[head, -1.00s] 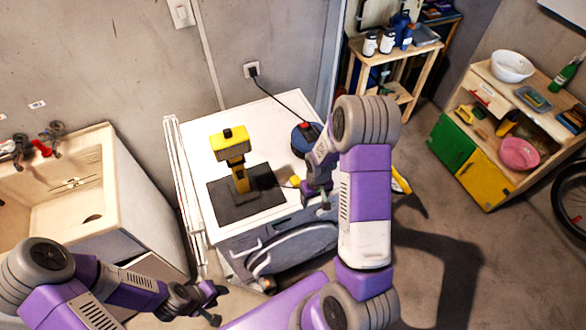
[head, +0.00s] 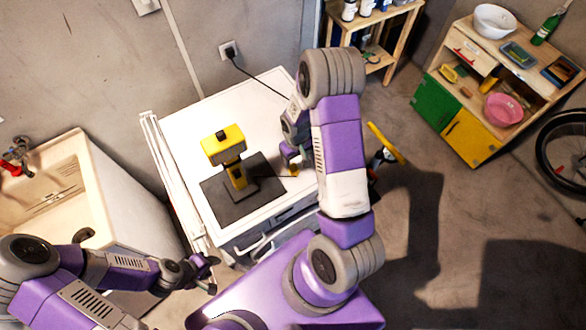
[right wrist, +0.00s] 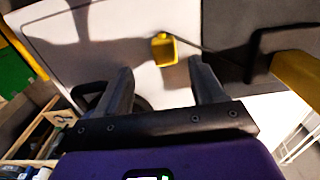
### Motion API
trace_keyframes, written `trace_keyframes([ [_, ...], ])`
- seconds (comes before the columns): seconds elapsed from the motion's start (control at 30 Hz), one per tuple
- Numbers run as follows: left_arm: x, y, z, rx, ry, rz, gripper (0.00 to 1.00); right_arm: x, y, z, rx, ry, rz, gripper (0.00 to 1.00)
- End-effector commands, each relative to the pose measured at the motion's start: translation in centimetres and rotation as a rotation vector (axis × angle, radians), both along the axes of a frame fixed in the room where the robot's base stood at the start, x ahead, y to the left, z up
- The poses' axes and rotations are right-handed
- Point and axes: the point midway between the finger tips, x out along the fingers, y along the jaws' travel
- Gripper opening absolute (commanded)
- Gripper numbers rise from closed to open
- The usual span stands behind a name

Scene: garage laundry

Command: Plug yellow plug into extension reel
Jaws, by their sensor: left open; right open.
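The yellow plug (head: 294,170) lies on the white worktop (head: 180,125), beside the dark mat. In the right wrist view the plug (right wrist: 164,50) lies just beyond and between the fingertips, with a dark cord running from it toward the mat. My right gripper (head: 290,157) is open and empty, close to the plug. Its two fingers also show in the right wrist view (right wrist: 160,72). The extension reel is hidden behind my right arm in the head view; a dark curved edge between the fingers in the wrist view may be part of it. My left gripper (head: 207,275) is open and empty, left of the worktop's front.
A yellow and black device (head: 224,145) stands on the dark mat (head: 215,205). A black cord runs from the wall socket (head: 229,50) behind my right arm. A sink (head: 75,190) is at left, shelves (head: 490,75) at right. Floor at right is mostly clear.

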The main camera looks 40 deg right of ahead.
Motion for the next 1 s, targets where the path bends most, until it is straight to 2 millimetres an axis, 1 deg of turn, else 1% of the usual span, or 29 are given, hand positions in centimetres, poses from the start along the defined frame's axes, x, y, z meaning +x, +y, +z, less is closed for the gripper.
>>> trace_keyframes([
  [0.03, 0.0, 0.0, 0.0, 0.000, 0.000, 0.000, 0.43, -0.1, 0.0, -0.6, 0.000, 0.003, 0.000, 0.68],
  [0.1, 0.0, 0.0, 0.0, 0.000, -0.001, 0.000, 0.43, 0.0, 0.0, -0.9, 0.000, 0.002, 0.000, 0.68],
  [0.3, 0.0, 0.0, 0.0, 0.000, -0.001, 0.000, 0.43, 0.0, 0.0, -0.9, 0.000, -0.001, 0.000, 0.68],
  [0.4, 0.0, 0.0, 0.1, 0.000, -0.001, 0.000, 0.43, 0.0, 0.1, -1.2, 0.000, 0.000, 0.000, 0.68],
  [0.47, 0.0, 0.0, 0.2, 0.000, -0.001, 0.000, 0.43, 0.1, 0.2, -1.7, 0.000, 0.001, 0.000, 0.68],
  [0.7, 0.0, 0.0, 0.6, 0.000, -0.001, 0.000, 0.43, 0.4, 0.6, -4.9, 0.000, 0.003, 0.000, 0.68],
  [0.77, 0.0, 0.0, 0.7, 0.000, 0.000, 0.000, 0.43, 0.4, 0.6, -5.5, 0.000, 0.003, 0.000, 0.68],
  [0.87, 0.0, 0.0, 0.7, 0.000, 0.000, 0.000, 0.43, 0.5, 0.6, -6.0, 0.000, -0.001, 0.000, 0.68],
  [1.0, 0.0, 0.0, 0.7, 0.000, 0.000, 0.000, 0.43, 0.5, 0.6, -6.1, 0.000, -0.002, 0.000, 0.68],
])
